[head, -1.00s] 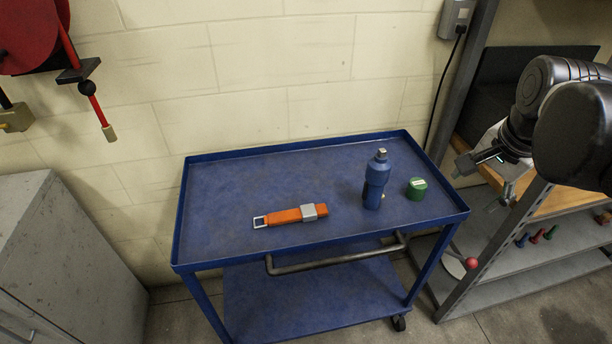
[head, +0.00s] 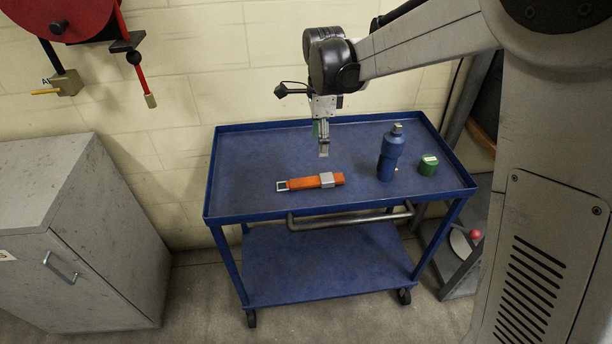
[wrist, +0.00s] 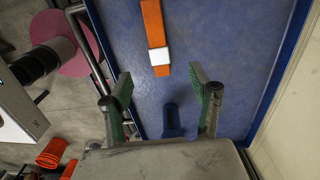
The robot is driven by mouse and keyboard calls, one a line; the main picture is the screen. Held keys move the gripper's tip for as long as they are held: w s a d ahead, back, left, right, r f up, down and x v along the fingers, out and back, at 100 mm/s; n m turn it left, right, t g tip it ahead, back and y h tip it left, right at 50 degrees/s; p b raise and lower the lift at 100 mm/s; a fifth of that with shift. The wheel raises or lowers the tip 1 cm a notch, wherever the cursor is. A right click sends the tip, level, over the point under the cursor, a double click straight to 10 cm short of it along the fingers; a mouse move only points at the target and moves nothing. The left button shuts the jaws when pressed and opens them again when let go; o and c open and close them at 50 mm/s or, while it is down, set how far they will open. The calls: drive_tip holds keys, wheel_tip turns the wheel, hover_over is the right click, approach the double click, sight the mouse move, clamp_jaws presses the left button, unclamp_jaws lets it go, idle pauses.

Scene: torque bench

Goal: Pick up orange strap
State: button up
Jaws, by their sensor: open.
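The orange strap (head: 303,182) lies flat on the top of the blue cart (head: 240,160), left of the blue bottle-shaped tool. It has a silver buckle frame at its left end and a grey block near its right end. In the wrist view the orange strap (wrist: 152,24) lies ahead of the fingers, its pale block (wrist: 160,56) toward them. My gripper (head: 323,152) hangs pointing down above the cart top, behind the strap in the head view. In the wrist view my gripper (wrist: 158,84) has its green-padded fingers spread apart with nothing between them.
The blue bottle-shaped tool (head: 391,152) and a green cap-like piece (head: 428,165) stand right of the strap. The cart has a raised rim and a front handle (head: 350,219). A grey cabinet (head: 75,230) stands at left; the cart's left top is clear.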

hover_over(319, 179)
wheel_tip(319, 179, down, 8)
drive_tip(key=shift+w+f+b, duration=0.1)
drive_tip(key=shift+w+b, duration=0.05)
drive_tip(key=shift+b, duration=0.2)
drive_tip(key=shift+s+f, duration=0.2)
drive_tip(key=shift+f, duration=2.45)
drive_tip(key=c, duration=1.3)
